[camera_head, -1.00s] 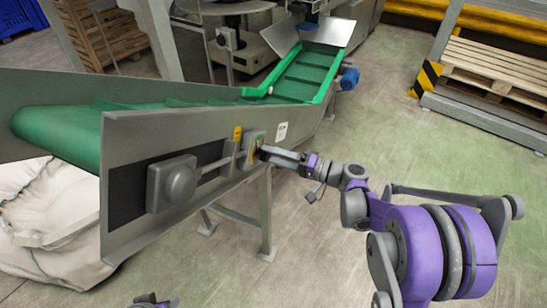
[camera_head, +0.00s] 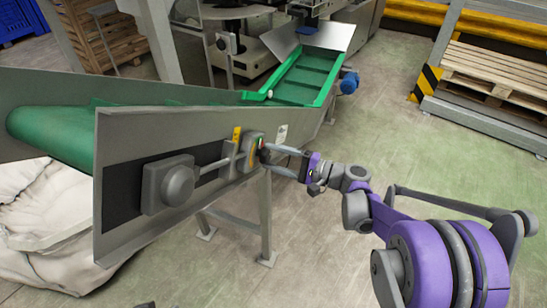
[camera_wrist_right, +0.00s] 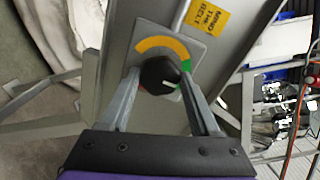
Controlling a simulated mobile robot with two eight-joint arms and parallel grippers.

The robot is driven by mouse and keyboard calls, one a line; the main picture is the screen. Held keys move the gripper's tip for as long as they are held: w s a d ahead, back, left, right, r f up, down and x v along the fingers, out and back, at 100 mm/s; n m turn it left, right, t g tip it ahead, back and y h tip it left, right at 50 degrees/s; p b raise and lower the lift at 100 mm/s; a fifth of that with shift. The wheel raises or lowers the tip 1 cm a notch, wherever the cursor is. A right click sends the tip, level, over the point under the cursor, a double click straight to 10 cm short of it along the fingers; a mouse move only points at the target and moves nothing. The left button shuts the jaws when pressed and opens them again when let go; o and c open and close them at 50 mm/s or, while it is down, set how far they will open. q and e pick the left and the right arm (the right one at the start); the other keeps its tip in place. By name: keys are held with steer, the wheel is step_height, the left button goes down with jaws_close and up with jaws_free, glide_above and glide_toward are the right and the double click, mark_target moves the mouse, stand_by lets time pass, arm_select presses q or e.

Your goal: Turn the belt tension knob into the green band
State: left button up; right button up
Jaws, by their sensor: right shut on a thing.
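The black belt tension knob (camera_wrist_right: 158,76) sits on a dial plate on the conveyor's side. Its white mark points right in the wrist view, near the lower end of the green band (camera_wrist_right: 186,66). An orange band (camera_wrist_right: 160,46) arcs over the top, and some red shows low beside the knob. My right gripper (camera_wrist_right: 160,85) is shut on the knob, one finger on each side. In the head view my right gripper (camera_head: 268,153) meets the dial plate (camera_head: 251,150) from the right. Only a dark sliver, probably my left gripper (camera_head: 145,305), shows at the bottom edge.
The conveyor (camera_head: 130,135) with its green belt (camera_head: 55,130) slopes across the view. A grey round housing (camera_head: 178,186) sits left of the dial. A white sack (camera_head: 45,205) lies below. A pallet (camera_head: 500,75) stands far right. The floor between is clear.

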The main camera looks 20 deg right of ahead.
stand_by(0.3)
steer(key=o, duration=1.4)
steer(key=shift+c, duration=0.2)
steer(key=v, duration=1.1)
steer(key=shift+b, duration=0.3)
steer(key=shift+a, duration=0.15)
